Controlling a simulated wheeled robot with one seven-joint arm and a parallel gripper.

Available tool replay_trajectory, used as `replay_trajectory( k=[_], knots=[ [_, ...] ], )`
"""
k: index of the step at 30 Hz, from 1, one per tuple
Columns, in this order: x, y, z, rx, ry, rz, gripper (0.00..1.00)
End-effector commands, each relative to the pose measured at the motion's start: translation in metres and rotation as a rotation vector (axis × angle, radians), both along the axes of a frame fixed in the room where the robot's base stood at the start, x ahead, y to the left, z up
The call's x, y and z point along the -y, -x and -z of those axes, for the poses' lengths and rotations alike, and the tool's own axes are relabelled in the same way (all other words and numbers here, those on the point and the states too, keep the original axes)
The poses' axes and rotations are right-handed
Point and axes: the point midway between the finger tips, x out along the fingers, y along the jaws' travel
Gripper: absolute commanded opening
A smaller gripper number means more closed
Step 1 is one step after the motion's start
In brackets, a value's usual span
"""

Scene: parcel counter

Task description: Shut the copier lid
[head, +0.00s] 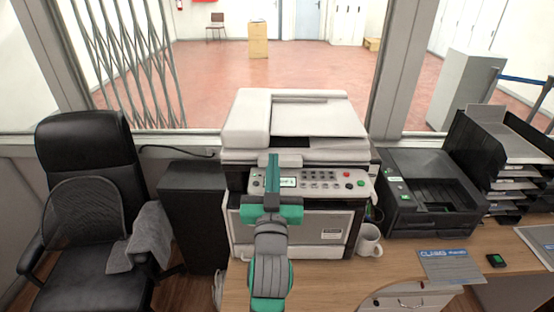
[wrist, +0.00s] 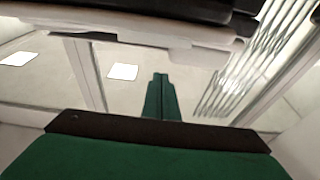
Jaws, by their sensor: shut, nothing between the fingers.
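The white copier (head: 300,225) stands on the counter in the middle of the head view. Its pale lid (head: 315,120), with a raised feeder part at the left, shows above the control panel (head: 325,181). A dark strip shows along the lid's right front; I cannot tell exactly how far the lid is raised. My gripper (head: 272,158) is in front of the copier, fingers together and empty, its tips overlapping the lid's front edge in the picture. Contact cannot be told. In the wrist view, the closed fingers (wrist: 160,78) point toward a pale edge with a dark band above it.
A white mug (head: 369,240) stands close to the copier's right side. A black printer (head: 430,195) and a black paper rack (head: 500,150) are further right. A black chair (head: 90,160) and a dark cabinet (head: 192,215) are at the left. A window frame is behind.

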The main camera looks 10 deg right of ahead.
Motion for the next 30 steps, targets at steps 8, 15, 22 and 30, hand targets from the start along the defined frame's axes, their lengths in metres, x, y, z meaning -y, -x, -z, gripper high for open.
replay_trajectory(
  k=[8,15,22,30],
  knots=[
    [-0.001,0.039,0.013,0.001,0.002,0.009,0.0],
    [-0.004,0.06,0.02,0.002,0.001,0.009,0.0],
    [-0.006,0.065,0.022,0.002,0.0,0.007,0.0],
    [-0.011,0.08,0.066,-0.044,0.057,-0.012,0.0]
  ],
)
